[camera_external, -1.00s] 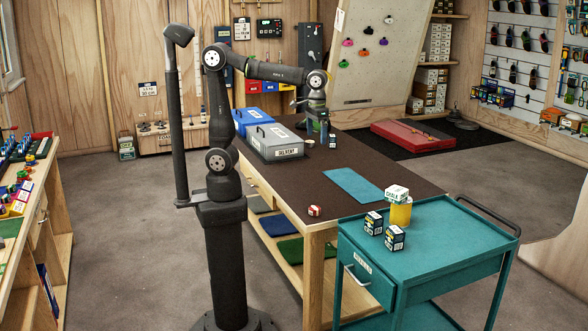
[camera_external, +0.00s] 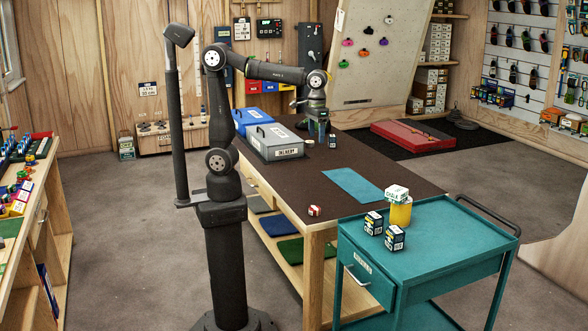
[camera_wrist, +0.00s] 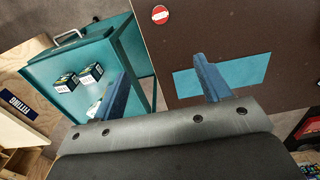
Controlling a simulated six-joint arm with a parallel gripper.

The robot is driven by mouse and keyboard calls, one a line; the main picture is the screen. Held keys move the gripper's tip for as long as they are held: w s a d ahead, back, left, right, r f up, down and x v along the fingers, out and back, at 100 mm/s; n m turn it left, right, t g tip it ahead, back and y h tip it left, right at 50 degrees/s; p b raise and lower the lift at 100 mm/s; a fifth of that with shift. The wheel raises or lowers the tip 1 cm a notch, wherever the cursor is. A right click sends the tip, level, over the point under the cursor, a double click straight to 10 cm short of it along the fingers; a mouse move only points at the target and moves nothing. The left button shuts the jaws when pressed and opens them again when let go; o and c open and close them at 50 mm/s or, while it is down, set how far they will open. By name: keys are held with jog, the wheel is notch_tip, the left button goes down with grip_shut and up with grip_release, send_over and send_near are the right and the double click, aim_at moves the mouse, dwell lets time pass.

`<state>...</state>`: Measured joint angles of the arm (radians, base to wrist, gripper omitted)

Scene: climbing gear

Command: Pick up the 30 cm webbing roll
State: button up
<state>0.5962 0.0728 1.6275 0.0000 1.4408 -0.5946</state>
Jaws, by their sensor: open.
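A small red-and-white roll (camera_external: 314,211) lies on the brown table near its front edge. In the wrist view it is a red disc with a white band (camera_wrist: 160,14) at the top, beyond the fingers. Its lettering is too small to read, so I cannot tell whether it is the 30 cm webbing roll. My gripper (camera_wrist: 162,85) is open, with nothing seen between its two blue fingers. In the external view my gripper (camera_external: 320,143) hangs over the far part of the table, well apart from the roll. A small dark item (camera_external: 332,141) shows close beside it.
A grey box (camera_external: 276,142) and a blue box (camera_external: 253,121) stand on the table's left. A blue mat (camera_external: 353,185) lies nearer. The teal trolley (camera_external: 450,240) holds two dark cubes (camera_external: 384,230) and a yellow cylinder (camera_external: 401,213) under a white block. The table's middle is clear.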

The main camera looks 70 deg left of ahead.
notch_tip(320, 180, down, 15)
jog(key=s+a+m+t+h, duration=0.1)
jog(key=s+a+m, duration=0.15)
jog(key=m, duration=0.55)
send_over(314, 208)
jog(key=a, duration=0.1)
jog(key=f, duration=1.1)
jog(key=shift+s+f, duration=0.15)
jog(key=shift+s, duration=0.2)
jog(key=shift+w+d+f, duration=0.1)
jog(key=shift+w+f, duration=0.05)
jog(key=shift+f, duration=0.8)
jog(key=shift+w+d+f, duration=0.15)
jog(key=shift+f, duration=0.75)
jog(key=shift+w+d+f, duration=0.1)
jog(key=shift+w+f, duration=0.05)
jog(key=shift+f, duration=0.8)
jog(key=shift+c, duration=0.2)
jog(key=c, duration=1)
